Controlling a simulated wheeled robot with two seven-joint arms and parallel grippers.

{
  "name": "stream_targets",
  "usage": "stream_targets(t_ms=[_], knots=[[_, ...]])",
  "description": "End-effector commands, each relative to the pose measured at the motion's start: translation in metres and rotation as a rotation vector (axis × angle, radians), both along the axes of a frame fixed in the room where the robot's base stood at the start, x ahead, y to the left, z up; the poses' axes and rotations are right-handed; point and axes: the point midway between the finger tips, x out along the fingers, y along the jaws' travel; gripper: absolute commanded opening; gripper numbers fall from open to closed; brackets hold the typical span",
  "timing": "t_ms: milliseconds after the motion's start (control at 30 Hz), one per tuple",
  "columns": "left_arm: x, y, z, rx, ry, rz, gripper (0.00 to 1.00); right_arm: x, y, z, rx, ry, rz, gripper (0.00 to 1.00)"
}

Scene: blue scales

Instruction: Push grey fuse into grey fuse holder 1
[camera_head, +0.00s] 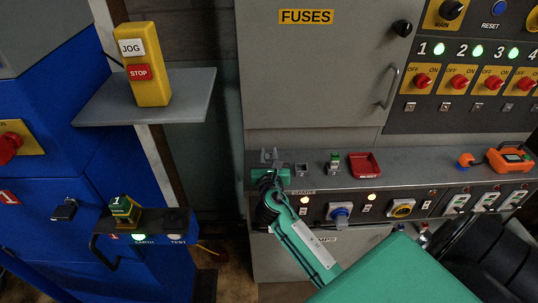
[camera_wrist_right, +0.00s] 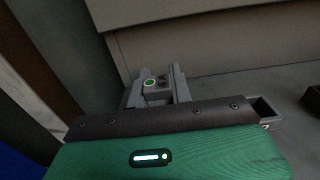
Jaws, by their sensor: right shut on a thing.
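My right gripper (camera_head: 268,160) reaches over the left end of the grey ledge below the FUSES cabinet. In the wrist view its two grey fingers (camera_wrist_right: 157,90) are shut on the grey fuse (camera_wrist_right: 151,83), a small grey block with a green round mark on top. The fuse is near the cabinet's base; its lower part and whatever is directly under it are hidden by the gripper, so I cannot tell how deep it sits. Grey fuse holder 1 cannot be made out separately there. My left gripper is not in view.
A green-topped fuse (camera_head: 335,160) and a red tray (camera_head: 365,164) stand farther right on the ledge. An orange device (camera_head: 511,158) lies at the right end. The FUSES cabinet (camera_head: 310,75) rises behind. A yellow JOG/STOP box (camera_head: 151,88) stands on a shelf at left.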

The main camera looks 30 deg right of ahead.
Motion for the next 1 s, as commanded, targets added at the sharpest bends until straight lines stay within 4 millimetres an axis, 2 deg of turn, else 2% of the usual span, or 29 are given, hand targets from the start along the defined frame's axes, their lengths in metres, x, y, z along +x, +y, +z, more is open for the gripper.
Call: stream_targets(t_ms=[167, 200, 300, 333, 667, 833, 1000], knots=[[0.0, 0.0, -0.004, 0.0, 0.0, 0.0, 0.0, 0.0, 0.0, -0.005, 0.0, 0.0, 0.0, 0.0], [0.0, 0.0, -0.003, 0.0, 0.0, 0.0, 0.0, 0.0, 0.0, -0.005, 0.0, 0.0, 0.0, 0.25], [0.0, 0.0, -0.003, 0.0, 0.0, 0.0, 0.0, 0.0, 0.0, -0.004, 0.0, 0.0, 0.0, 0.45], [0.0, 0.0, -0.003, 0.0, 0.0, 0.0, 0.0, 0.0, 0.0, -0.004, 0.0, 0.0, 0.0, 0.47], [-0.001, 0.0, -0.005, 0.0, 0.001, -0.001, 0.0, 0.0, 0.0, -0.004, 0.0, 0.0, 0.0, 0.47], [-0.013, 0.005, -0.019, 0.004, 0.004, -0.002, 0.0, 0.0, 0.0, -0.004, 0.0, 0.0, 0.0, 0.47], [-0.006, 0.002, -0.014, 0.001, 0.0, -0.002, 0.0, -0.036, 0.023, -0.006, 0.002, 0.003, 0.002, 0.47]])
